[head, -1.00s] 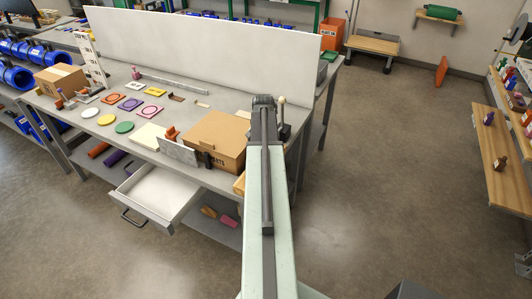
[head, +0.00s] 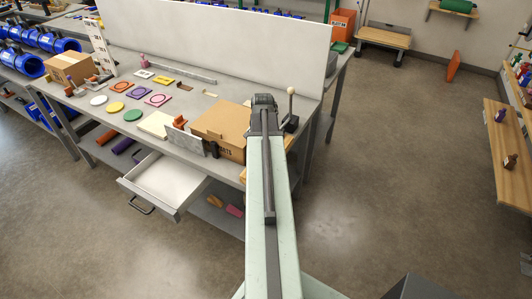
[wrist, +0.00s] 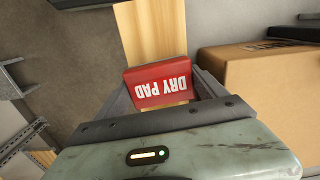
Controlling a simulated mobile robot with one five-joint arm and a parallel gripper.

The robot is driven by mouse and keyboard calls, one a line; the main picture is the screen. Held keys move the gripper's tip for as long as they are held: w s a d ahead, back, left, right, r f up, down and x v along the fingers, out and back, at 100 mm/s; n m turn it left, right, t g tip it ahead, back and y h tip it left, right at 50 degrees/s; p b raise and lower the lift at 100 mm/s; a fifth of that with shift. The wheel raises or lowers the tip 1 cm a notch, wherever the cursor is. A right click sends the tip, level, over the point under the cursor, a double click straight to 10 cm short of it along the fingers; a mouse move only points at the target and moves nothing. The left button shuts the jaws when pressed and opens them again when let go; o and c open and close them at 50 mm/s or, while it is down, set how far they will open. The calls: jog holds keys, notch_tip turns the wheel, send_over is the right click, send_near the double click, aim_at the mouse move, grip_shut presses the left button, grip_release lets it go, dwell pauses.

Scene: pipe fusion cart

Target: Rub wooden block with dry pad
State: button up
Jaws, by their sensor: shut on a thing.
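The red dry pad (wrist: 158,84), with white lettering, is held between the fingers of my gripper (wrist: 160,92) in the wrist view. The wooden block (wrist: 154,32) is a pale, long piece beyond the pad, and some wood also shows on the near side of the pad. The pad overlaps the wood in the picture; I cannot tell whether they touch. In the head view my gripper (head: 264,101) is over the right end of the workbench, and my arm hides the pad and most of the wood there.
A cardboard box (wrist: 268,80) stands close to the right of my gripper; it also shows in the head view (head: 222,124). A metal plate (head: 186,143) stands beside it. An open drawer (head: 168,180) juts from the bench front.

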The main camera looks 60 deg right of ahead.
jog(key=shift+s+a, duration=0.1)
jog(key=shift+a, duration=0.85)
jog(key=shift+f, duration=0.15)
jog(key=shift+c, duration=0.6)
jog(key=shift+w+d, duration=0.2)
jog(key=shift+d, duration=1.75)
jog(key=shift+w+d, duration=0.15)
jog(key=shift+d, duration=1.95)
jog(key=shift+w+d, duration=0.15)
jog(key=shift+d, duration=1.9)
notch_tip(320, 180, up, 6)
jog(key=p, duration=0.6)
